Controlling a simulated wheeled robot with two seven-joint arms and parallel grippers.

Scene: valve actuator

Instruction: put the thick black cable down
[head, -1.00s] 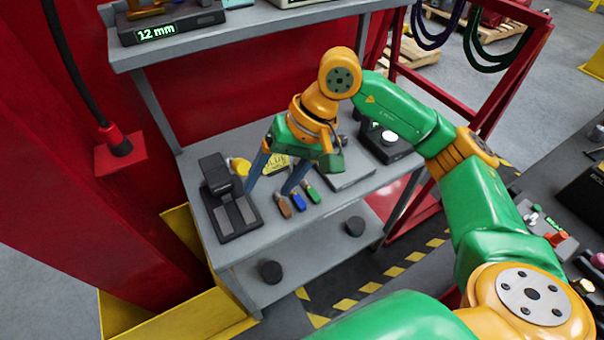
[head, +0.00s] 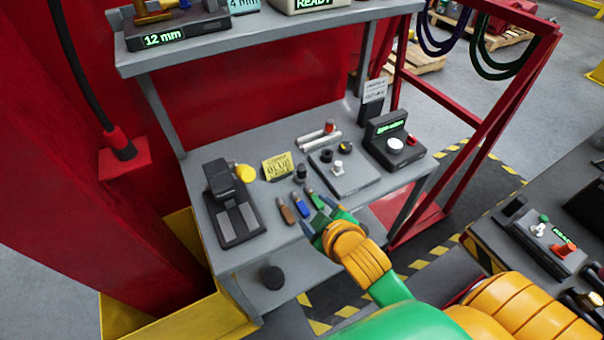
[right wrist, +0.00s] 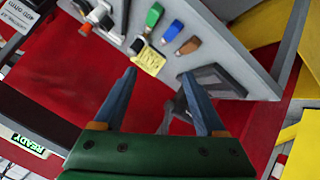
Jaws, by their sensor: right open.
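A thick black cable (head: 69,62) hangs down at the left, in front of the red wall. My right gripper (head: 315,218) is at the front edge of the grey bench (head: 262,232), well to the right of this cable. In the right wrist view its two blue fingers (right wrist: 158,76) stand apart with nothing between them. No cable is in that gripper. My left gripper is not in view.
Brown, blue and green-tipped plugs (head: 302,206) lie by the gripper. A black clamp-like device (head: 232,205), a yellow sign (head: 277,166) and a grey plate (head: 346,176) stand on the bench. An upper shelf (head: 272,29) overhangs it. Coiled cables (head: 487,60) hang at the upper right.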

